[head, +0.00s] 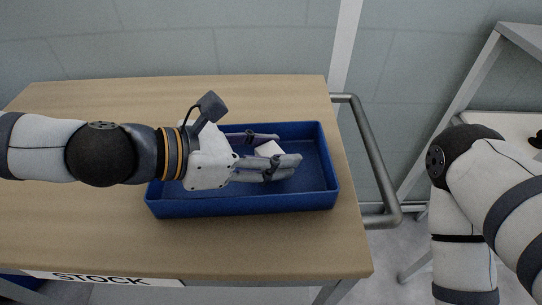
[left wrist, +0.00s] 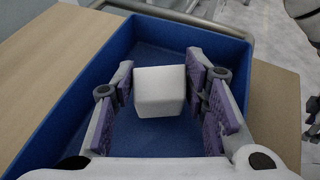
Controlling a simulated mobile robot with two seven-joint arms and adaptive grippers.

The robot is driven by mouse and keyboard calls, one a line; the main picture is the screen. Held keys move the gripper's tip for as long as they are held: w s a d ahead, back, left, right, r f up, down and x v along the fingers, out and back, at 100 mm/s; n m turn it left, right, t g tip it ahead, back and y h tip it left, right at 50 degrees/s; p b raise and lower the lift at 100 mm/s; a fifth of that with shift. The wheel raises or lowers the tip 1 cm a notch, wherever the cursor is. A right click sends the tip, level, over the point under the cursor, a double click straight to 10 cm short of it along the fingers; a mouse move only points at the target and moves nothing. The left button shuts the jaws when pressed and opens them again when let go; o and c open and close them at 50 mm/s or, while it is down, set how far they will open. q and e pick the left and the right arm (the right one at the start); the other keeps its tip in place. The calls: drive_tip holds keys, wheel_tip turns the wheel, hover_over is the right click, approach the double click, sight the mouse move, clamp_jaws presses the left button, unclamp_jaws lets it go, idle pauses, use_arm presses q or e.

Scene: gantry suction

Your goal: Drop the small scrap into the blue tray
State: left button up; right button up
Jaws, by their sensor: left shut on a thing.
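The small scrap is a white block (head: 268,148); it also shows in the left wrist view (left wrist: 160,92). My left gripper (head: 284,147) is shut on it, with one finger on each side. The gripper reaches in from the left over the blue tray (head: 250,207), and the scrap is over the tray's interior. The tray's blue floor and walls (left wrist: 50,110) show around the scrap in the left wrist view. How high the scrap is above the tray floor is hard to tell. My right gripper is not in view; only the right arm shows.
The tray stands on a wooden-topped table (head: 100,235) with a STOCK label (head: 100,278) on its front edge. A grey metal handle rail (head: 373,155) runs along the table's right side. A white surface (head: 490,122) on a grey frame stands at the far right.

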use_arm(q)
drive_tip(key=shift+f, duration=0.65)
drive_tip(key=shift+f, duration=0.2)
drive_tip(key=o, duration=0.9)
drive_tip(key=shift+c, duration=0.2)
